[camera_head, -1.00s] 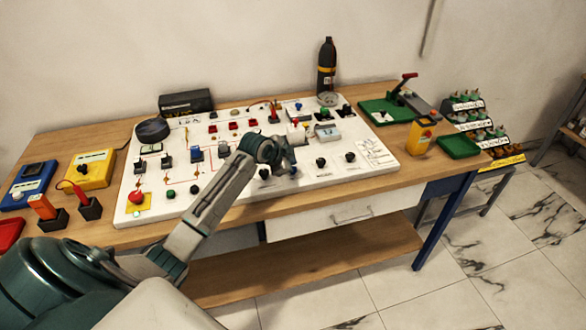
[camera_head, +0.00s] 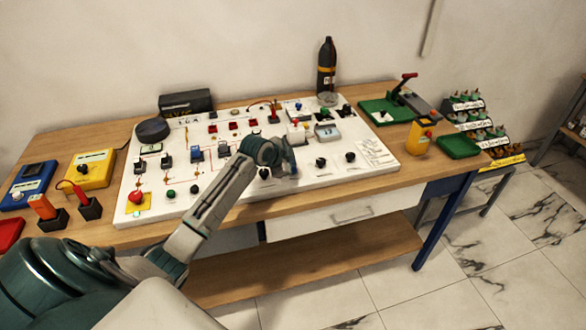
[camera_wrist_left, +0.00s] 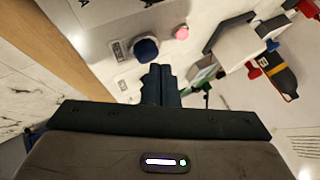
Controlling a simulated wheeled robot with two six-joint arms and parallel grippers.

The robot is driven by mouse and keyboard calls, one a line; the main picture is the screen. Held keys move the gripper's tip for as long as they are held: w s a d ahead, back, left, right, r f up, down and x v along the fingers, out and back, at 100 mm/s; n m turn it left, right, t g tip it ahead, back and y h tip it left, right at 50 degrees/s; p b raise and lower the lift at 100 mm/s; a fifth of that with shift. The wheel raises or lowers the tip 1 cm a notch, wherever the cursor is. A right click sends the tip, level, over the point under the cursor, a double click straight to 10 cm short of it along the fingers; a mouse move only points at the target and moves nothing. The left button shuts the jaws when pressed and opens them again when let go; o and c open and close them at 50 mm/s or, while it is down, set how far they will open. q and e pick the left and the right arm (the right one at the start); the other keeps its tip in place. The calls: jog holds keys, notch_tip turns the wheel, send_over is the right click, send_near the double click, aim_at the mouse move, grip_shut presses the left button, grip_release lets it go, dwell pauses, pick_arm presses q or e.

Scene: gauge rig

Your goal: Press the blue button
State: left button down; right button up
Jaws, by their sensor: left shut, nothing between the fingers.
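A small blue button (camera_head: 298,106) shows near the back of the white panel (camera_head: 215,205) in the head view. My left gripper (camera_head: 290,169) is over the front middle of the panel, nearer the front edge than that button. Its fingers (camera_wrist_left: 162,70) are together and empty in the wrist view. A dark blue round cap (camera_wrist_left: 145,48) stands just beyond the fingertips there, with a pink cap (camera_wrist_left: 181,32) beside it. I cannot tell whether the dark blue cap is the same button, nor whether the fingers touch anything. My right gripper is not in view.
Black knobs (camera_head: 350,157) stand along the panel's front, and a grey meter (camera_head: 327,132) lies behind them. A dark bottle (camera_head: 326,68) stands at the back. A yellow device (camera_head: 420,136) and a green tray (camera_head: 458,146) are at the right. A red button (camera_head: 136,196) is at the left.

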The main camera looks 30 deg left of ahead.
pick_arm(q)
jog(key=shift+f, duration=0.55)
dwell(0.9)
jog(key=shift+r+p, duration=0.75)
jog(key=shift+r, duration=0.2)
notch_tip(320, 180, up, 5)
jog(key=p, duration=0.4)
jog(key=shift+p, duration=0.3)
dwell(0.3)
